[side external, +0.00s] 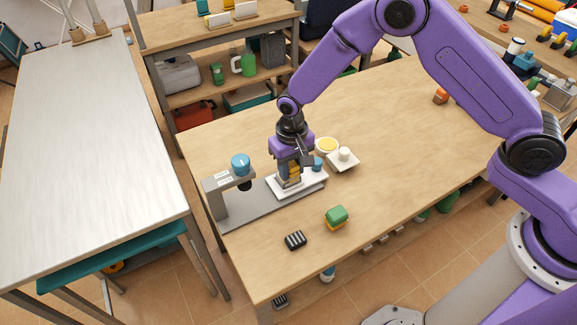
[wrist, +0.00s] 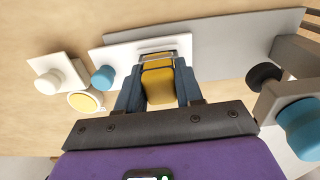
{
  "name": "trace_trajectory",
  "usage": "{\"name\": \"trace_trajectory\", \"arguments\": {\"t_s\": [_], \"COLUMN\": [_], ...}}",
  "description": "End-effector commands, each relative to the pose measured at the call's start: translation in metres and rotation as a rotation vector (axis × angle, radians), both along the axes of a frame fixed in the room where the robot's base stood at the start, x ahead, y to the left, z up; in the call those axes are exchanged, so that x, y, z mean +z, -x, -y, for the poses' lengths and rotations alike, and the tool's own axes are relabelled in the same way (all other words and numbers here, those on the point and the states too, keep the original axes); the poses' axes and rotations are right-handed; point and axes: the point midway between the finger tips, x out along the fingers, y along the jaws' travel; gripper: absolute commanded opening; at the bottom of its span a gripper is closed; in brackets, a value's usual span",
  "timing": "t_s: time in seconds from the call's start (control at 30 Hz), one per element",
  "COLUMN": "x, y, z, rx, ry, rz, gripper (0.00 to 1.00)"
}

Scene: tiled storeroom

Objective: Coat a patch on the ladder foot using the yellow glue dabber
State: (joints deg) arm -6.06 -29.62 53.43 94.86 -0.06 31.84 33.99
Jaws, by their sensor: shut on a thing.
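My gripper (side external: 291,172) is shut on the yellow glue dabber (wrist: 158,85), a yellow block between the two fingers in the wrist view. In the side view the dabber is mostly hidden by the fingers. They point down just over a white plate (side external: 313,184), which has a blue knob (wrist: 102,78) at one end. I cannot tell whether the dabber touches the plate. A small black ribbed block (side external: 295,240), possibly the ladder foot, lies on the table towards the front, apart from my gripper. It is not seen in the wrist view.
The white plate lies on a grey base (side external: 250,210) with a blue-topped upright (side external: 240,163). Behind my gripper are a dish of yellow stuff (side external: 327,145) and a white square with a knob (side external: 343,161). A green-and-yellow block (side external: 336,216) sits in front. The table's right is mostly clear.

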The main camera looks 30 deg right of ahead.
Motion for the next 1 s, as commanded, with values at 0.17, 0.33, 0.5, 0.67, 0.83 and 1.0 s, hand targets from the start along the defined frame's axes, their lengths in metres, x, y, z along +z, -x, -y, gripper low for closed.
{"name": "trace_trajectory", "arguments": {"t_s": [0.17, 0.33, 0.5, 0.67, 0.83, 1.0], "x": [0.019, 0.034, 0.050, 0.062, 0.066, 0.065], "y": [-0.001, -0.001, -0.001, -0.001, -0.001, -0.001], "z": [0.000, 0.000, 0.000, 0.000, 0.000, 0.000], "rx": [-0.001, -0.001, -0.001, 0.000, 0.000, 0.000], "ry": [-0.003, -0.003, -0.003, -0.002, -0.001, -0.001], "rz": [0.004, 0.004, 0.004, 0.003, 0.002, 0.002], "gripper": [0.12, 0.12, 0.12, 0.12, 0.12, 0.12]}}
